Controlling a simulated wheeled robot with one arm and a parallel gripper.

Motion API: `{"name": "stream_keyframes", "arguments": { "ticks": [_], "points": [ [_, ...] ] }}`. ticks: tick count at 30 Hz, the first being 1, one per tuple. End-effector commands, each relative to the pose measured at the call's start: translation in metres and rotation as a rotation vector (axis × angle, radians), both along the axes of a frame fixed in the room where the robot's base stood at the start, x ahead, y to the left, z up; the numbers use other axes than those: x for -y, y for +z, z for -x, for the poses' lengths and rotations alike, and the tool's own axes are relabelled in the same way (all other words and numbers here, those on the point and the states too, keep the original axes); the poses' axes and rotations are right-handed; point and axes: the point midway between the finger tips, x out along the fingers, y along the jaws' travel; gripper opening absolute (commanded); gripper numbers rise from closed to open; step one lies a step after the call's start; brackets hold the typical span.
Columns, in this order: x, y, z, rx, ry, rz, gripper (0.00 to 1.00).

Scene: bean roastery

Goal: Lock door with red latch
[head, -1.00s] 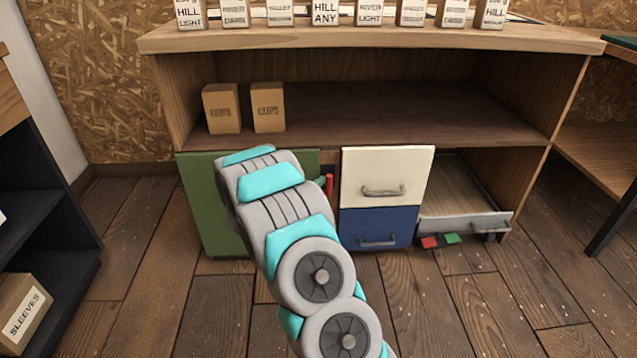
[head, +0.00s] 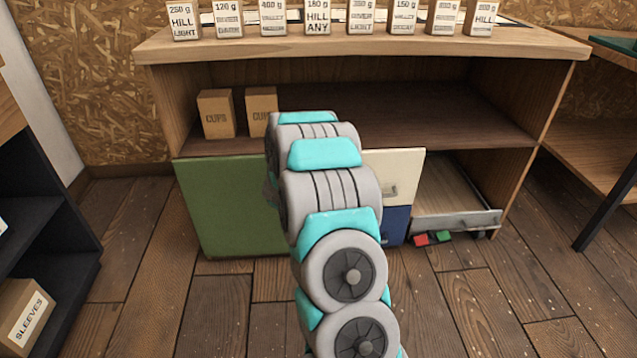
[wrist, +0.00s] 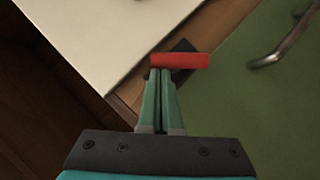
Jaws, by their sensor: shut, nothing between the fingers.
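The green door (head: 225,205) hangs at the lower left of the cabinet and looks closed. It also shows in the wrist view (wrist: 265,115), with its metal handle (wrist: 285,42). The red latch (wrist: 185,61) is a short bar on a dark mount (wrist: 184,45), on the wooden post between the green door and a cream panel. Its right end reaches about the door's edge in that view. My gripper (wrist: 160,75) is shut and empty, its fingertips at the latch's left part. I cannot tell if they touch. In the head view my arm hides the latch and gripper.
The cream drawer (head: 405,165) and blue drawer (head: 396,225) are right of the post, partly behind my arm. An open grey tray drawer (head: 455,221) sticks out further right, with red and green blocks beneath. Boxes of cups (head: 216,113) stand on the shelf above.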

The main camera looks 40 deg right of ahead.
Motion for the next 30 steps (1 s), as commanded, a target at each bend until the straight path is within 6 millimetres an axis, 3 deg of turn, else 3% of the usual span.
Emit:
{"name": "stream_keyframes", "arguments": {
  "ticks": [18, 30],
  "points": [
    [0.022, -0.008, 0.012, 0.294, -0.002, -0.466, 0.0],
    [0.027, -0.009, 0.015, 0.384, -0.001, -0.621, 0.0]
  ]
}}
